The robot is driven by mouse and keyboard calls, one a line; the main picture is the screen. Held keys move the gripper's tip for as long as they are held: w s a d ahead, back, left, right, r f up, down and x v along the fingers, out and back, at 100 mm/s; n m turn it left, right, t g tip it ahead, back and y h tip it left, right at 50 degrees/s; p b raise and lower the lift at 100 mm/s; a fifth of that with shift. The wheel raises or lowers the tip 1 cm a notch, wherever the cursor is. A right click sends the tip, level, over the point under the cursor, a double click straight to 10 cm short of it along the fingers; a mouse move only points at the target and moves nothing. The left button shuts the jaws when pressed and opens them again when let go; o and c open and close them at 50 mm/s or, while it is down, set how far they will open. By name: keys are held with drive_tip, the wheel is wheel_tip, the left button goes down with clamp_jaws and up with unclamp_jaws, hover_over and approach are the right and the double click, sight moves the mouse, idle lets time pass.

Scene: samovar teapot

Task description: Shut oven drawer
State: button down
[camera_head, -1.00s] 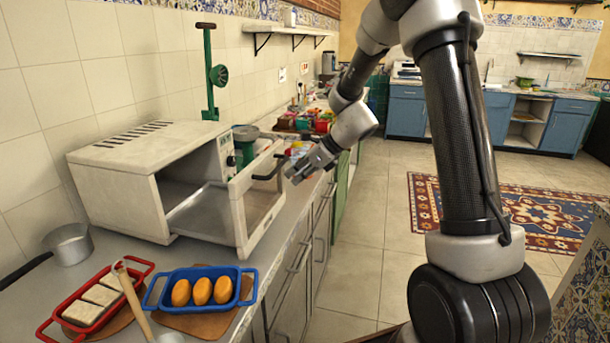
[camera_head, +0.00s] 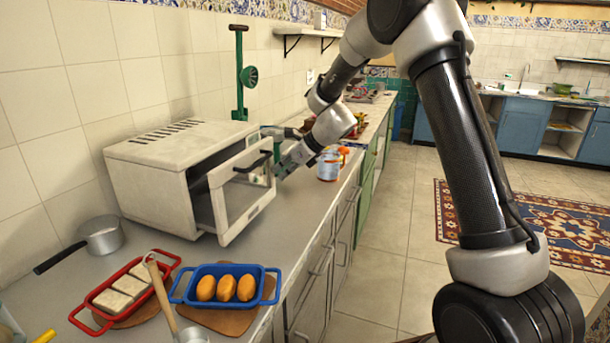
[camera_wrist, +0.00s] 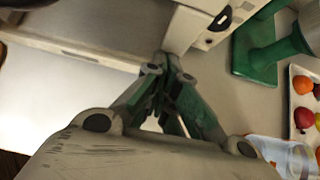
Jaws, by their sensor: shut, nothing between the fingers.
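The white oven (camera_head: 150,180) stands on the counter against the tiled wall. Its drawer front (camera_head: 236,207), with a dark handle (camera_head: 254,162), is partly pulled out, and a gap to the oven body shows the dark inside. My gripper (camera_head: 279,170) is at the handle side of the drawer front, close to the handle; I cannot tell if it touches. In the wrist view my shut fingers (camera_wrist: 166,75) point at the edge of a white panel (camera_wrist: 193,25), with nothing between them.
A green stand (camera_head: 240,85) rises behind the oven; its green base (camera_wrist: 255,55) shows in the wrist view. A saucepan (camera_head: 102,236), a red tray (camera_head: 78,310) and a blue tray (camera_head: 183,291) lie in front. The floor to the right is mostly clear.

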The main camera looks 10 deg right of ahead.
sight(261, 166)
drive_tip(key=w+a, duration=0.1)
drive_tip(key=a, duration=0.1)
drive_tip(key=w+a, duration=0.3)
drive_tip(key=a, duration=0.1)
drive_tip(key=shift+w+a, duration=0.15)
drive_tip(key=shift+w+a+r, duration=0.1)
drive_tip(key=shift+w+a, duration=0.05)
drive_tip(key=shift+a, duration=0.1)
